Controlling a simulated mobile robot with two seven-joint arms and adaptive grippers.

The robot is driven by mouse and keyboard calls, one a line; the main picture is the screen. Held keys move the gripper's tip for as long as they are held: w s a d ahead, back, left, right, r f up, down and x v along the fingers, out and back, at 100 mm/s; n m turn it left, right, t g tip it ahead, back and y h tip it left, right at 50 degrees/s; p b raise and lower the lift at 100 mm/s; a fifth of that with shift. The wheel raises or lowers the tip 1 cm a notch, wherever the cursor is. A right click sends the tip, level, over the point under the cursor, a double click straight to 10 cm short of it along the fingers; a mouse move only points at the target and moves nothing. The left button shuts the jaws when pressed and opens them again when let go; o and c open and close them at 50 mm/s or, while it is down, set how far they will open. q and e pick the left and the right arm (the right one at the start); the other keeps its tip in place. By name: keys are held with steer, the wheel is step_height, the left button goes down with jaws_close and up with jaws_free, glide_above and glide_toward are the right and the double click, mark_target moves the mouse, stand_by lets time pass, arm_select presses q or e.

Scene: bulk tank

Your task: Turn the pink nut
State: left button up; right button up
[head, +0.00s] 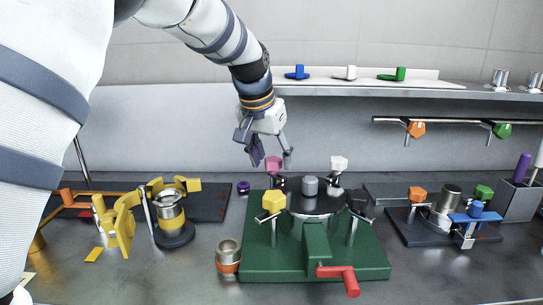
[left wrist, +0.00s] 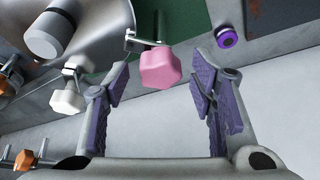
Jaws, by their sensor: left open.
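The pink nut (head: 274,164) sits at the back left of the round black lid (head: 312,204) on the green base (head: 258,262). In the left wrist view the pink nut (left wrist: 160,69) shows as a faceted knob on a metal bolt, near the mouth of the jaws and between the fingers. My left gripper (head: 270,156) is open and empty, just above and behind the nut, pointing down. Its purple finger pads (left wrist: 160,92) stand on either side, apart from the nut. My right gripper is in neither view.
A yellow nut (head: 273,201), a white nut (head: 338,163) and a black nut (head: 358,199) stand around the lid, with a grey knob (head: 310,186) in its middle. A purple ring (head: 243,187) lies left of the base. A shelf (head: 430,91) runs behind.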

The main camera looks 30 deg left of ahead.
arm_select(q)
steer(key=c, duration=1.1)
steer(key=shift+c, duration=0.2)
